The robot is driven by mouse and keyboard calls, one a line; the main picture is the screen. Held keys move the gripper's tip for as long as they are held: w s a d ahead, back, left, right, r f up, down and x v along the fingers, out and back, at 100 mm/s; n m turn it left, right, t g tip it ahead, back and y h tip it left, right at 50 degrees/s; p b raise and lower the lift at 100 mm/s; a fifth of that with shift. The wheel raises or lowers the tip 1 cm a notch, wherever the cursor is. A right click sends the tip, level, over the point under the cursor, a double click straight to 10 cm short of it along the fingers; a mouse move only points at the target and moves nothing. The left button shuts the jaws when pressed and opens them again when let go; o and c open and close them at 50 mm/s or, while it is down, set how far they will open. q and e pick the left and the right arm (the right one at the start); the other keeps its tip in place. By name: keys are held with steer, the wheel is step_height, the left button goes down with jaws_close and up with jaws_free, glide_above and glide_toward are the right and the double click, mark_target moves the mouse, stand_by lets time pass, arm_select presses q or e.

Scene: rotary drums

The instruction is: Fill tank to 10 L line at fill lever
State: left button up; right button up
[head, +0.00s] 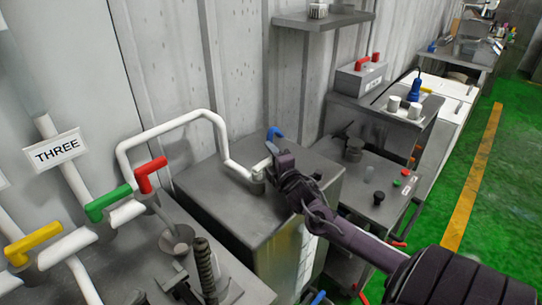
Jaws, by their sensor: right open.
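My right arm comes in from the lower right, with its dark gripper (276,157) at the blue lever (275,133) on top of a grey metal tank (222,196). The gripper is open, and its fingers are at or just below the lever; I cannot tell whether they touch it. A white pipe (170,124) bends down to a fitting on the tank top beside the gripper. A pale striped strip (307,264) on the tank's front may be a level scale; its marks and any level are unreadable. My left gripper is out of view.
At left, white pipes carry yellow (34,244), green (108,203) and red (150,174) handles near a "THREE" sign (57,151). A grey bench (372,165) with knobs stands to the right. A shelf (322,20) hangs above. Green floor (505,215) is open at far right.

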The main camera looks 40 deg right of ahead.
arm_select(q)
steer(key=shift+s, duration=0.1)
arm_select(e)
jaws_close()
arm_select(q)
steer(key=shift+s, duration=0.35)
